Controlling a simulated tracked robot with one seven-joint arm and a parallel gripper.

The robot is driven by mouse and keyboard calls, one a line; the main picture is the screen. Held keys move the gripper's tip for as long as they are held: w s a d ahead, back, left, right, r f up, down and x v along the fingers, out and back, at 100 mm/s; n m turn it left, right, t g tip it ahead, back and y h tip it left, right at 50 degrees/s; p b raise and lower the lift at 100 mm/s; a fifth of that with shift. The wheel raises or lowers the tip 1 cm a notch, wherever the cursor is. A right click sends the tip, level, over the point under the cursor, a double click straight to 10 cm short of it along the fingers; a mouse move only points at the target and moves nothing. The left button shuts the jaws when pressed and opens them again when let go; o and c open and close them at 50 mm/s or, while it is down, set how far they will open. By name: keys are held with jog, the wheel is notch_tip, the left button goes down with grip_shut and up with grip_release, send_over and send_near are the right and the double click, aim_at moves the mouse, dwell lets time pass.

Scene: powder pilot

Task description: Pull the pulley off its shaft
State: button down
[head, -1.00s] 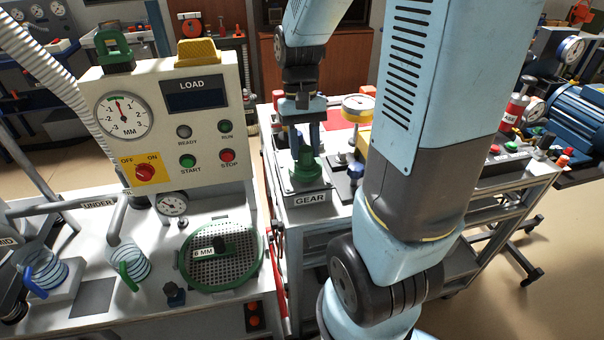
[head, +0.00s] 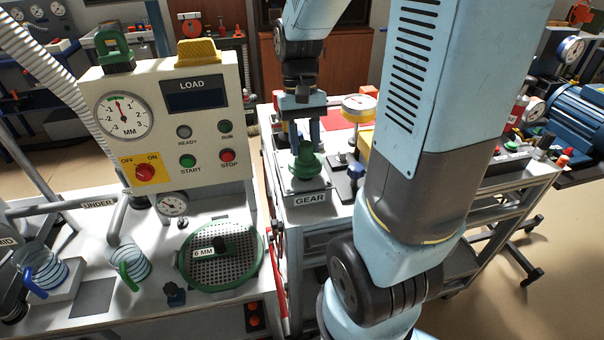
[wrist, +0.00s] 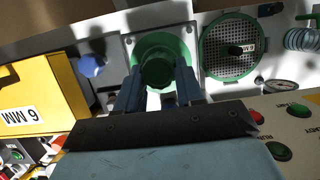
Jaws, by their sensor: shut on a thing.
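The green stepped pulley (head: 306,162) stands upright over the metal plate marked GEAR (head: 311,197), on the cart right of the control panel. It also shows from above in the wrist view (wrist: 165,62). My gripper (head: 304,143) points down at it from above. In the wrist view, the two dark blue fingers (wrist: 158,84) close on opposite sides of the green pulley. The shaft is hidden, and I cannot tell how far up it the pulley sits.
A control panel (head: 165,125) with a gauge and buttons stands to the left. A round green-rimmed sieve (head: 221,257) lies on the left bench. A yellow box marked 6 MM (wrist: 35,95) and a blue knob (wrist: 91,66) are close beside the plate.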

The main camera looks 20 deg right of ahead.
aim_at(305, 141)
jog(key=shift+r, duration=0.1)
jog(key=shift+r, duration=2.75)
